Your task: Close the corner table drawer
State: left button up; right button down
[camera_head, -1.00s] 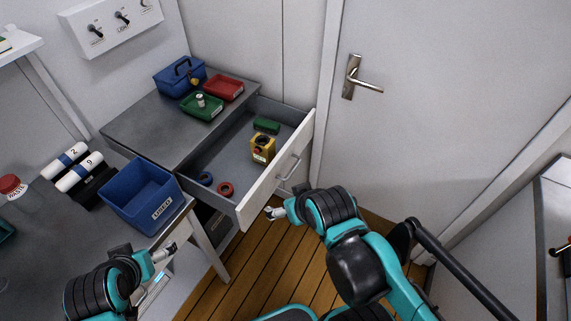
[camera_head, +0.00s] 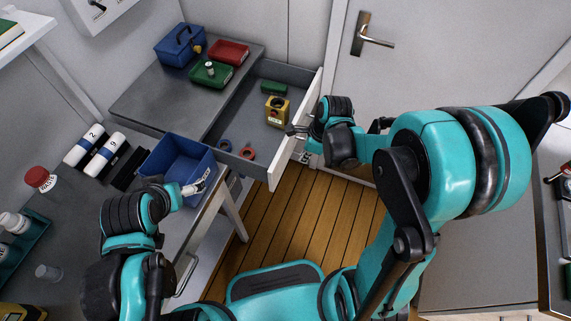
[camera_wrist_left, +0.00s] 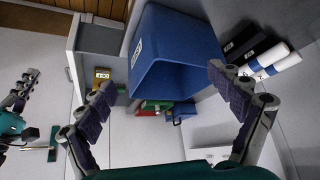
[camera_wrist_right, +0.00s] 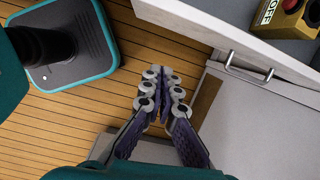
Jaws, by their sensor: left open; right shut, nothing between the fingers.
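The corner table drawer stands open, its white front panel (camera_head: 283,168) pulled well out from the grey table top (camera_head: 150,100). Inside lie a yellow box with a red button (camera_head: 277,110), a green box (camera_head: 273,88) and red and blue rings (camera_head: 246,152). My right gripper (camera_head: 293,130) shows at the drawer's front panel, shut and empty. In the right wrist view its fingertips (camera_wrist_right: 162,80) are together, below the white panel (camera_wrist_right: 230,40) and apart from the bar handle (camera_wrist_right: 248,68). My left gripper (camera_head: 197,186) is open beside the blue bin (camera_head: 178,165); contact is unclear.
A blue toolbox (camera_head: 180,45), a red tray (camera_head: 229,52) and a green tray (camera_head: 211,74) stand on the table top. A door with a lever handle (camera_head: 375,40) is behind. The wooden floor (camera_head: 290,220) before the drawer is clear.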

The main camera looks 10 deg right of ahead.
jog(key=w+a+f+b, duration=0.1)
jog(key=a+f+b, duration=0.1)
jog(key=f, duration=0.3)
jog(key=w+a+f+m+b, duration=0.1)
jog(key=w+a+f+b, duration=0.1)
jog(key=f, duration=0.3)
jog(key=shift+w+a+f+b, duration=0.3)
jog(key=shift+a+b, duration=0.25)
jog(key=shift+b, duration=0.15)
jog(key=shift+w, duration=0.1)
